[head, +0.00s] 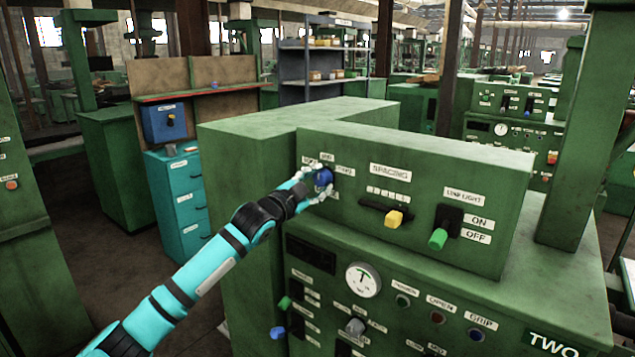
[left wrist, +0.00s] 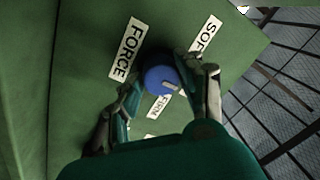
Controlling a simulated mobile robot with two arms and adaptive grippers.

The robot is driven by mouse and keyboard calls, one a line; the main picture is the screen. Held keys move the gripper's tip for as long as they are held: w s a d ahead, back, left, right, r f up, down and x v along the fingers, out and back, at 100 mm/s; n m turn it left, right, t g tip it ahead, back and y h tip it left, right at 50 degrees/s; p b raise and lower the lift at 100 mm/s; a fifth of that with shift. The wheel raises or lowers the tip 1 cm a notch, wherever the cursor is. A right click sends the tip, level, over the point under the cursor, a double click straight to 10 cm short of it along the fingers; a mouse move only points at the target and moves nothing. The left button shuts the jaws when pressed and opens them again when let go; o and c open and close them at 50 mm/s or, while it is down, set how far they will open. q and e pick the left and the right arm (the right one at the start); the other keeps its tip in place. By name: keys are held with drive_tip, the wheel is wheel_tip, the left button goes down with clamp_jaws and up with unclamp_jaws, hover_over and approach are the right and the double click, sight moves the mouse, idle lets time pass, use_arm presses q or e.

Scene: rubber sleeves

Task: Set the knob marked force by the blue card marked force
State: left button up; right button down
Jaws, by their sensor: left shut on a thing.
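The blue knob (head: 323,178) sits at the left end of the green control box's front face. In the left wrist view the knob (left wrist: 160,78) has the FORCE label (left wrist: 128,48) beside it, and smaller labels SOFT (left wrist: 203,38), partly cut by a finger, and FIRM (left wrist: 160,106). A small grey mark shows on the knob's lower right face. My left gripper (head: 321,184) is shut on the knob, one finger on each side, as the left wrist view (left wrist: 160,86) also shows. I cannot make out a blue card marked force. My right gripper is out of view.
The same face carries a yellow SPACING slider (head: 394,219) and a green-tipped ON/OFF lever (head: 438,239). Below are a dial gauge (head: 363,280) and several small knobs. A blue box (head: 164,123) stands on a teal cabinet (head: 178,205) at the back left.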

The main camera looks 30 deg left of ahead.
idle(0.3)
use_arm(q)
drive_tip(key=o, duration=1.1)
drive_tip(key=shift+o, duration=0.2)
drive_tip(key=shift+s, duration=0.1)
drive_tip(key=shift+s+f, duration=0.1)
drive_tip(key=shift+s, duration=0.25)
drive_tip(key=s, duration=1.1)
drive_tip(key=shift+f, duration=0.25)
drive_tip(key=shift+a, duration=0.15)
